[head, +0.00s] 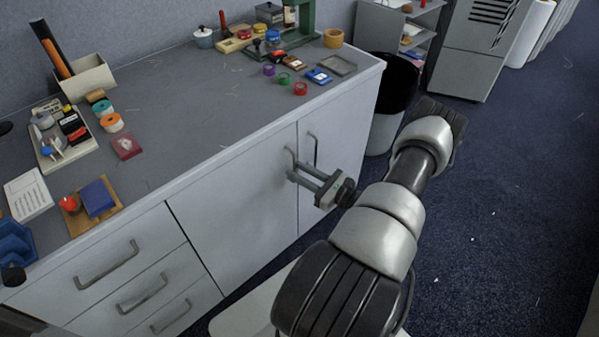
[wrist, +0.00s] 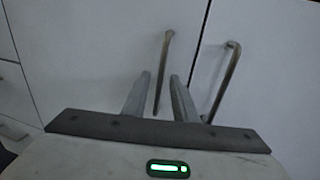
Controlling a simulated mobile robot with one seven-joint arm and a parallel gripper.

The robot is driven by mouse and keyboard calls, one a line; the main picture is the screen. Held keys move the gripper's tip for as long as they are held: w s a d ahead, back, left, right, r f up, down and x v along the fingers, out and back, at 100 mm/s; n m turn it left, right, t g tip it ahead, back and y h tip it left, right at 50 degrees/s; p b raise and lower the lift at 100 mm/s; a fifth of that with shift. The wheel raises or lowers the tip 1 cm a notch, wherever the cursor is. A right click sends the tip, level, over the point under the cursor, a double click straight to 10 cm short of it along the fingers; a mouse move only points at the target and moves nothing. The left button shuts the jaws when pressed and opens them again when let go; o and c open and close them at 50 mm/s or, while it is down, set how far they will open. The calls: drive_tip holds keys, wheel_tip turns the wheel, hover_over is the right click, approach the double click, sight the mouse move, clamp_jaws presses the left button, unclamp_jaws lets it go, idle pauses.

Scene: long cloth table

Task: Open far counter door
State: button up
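The far counter door (head: 345,125) is the right-hand of two pale doors and looks closed. Its upright bar handle (head: 314,148) also shows in the wrist view (wrist: 229,82), to the right of both fingers. The near door (head: 225,205) is also closed, with its handle (head: 289,156) close to the seam. My gripper (head: 296,171) is open, pointing at the doors near the handles. In the wrist view (wrist: 160,75), the near door's handle (wrist: 164,65) shows between the two fingers. I cannot tell whether the fingers reach around it. Nothing is visibly gripped.
Drawers (head: 135,280) with bar handles lie left of the doors. The grey countertop (head: 210,110) holds trays, tape rolls and small tools. A dark bin (head: 395,85) stands beyond the counter's far end. Blue carpet (head: 510,190) on the right is mostly clear.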

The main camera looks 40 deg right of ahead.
clamp_jaws()
idle(1.4)
